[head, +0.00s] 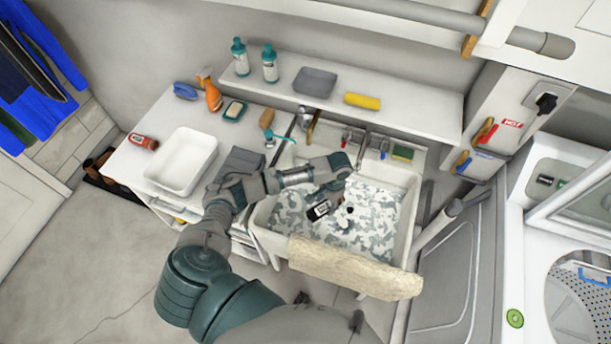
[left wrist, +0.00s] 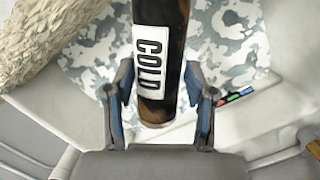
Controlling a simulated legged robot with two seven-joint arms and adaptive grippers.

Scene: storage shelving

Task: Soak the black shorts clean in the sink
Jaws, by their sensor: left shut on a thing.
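The sink (head: 262,214) holds water with a patchy grey and white surface. My left arm reaches over it from the left. My left gripper (head: 346,206) points down into the sink, its fingers hard to make out in the head view. In the left wrist view its blue-padded fingers (left wrist: 160,104) are shut on a dark brown cylinder (left wrist: 177,70) with a white COLD label. A dark piece with a white label (head: 318,210) shows beside the gripper in the head view. I cannot make out any black shorts. My right gripper is not in view.
A beige fluffy cloth (head: 350,268) hangs over the sink's front edge. A white basin (head: 182,162) stands on the left counter. An open washer (head: 575,290) stands at right; floor at lower left is free.

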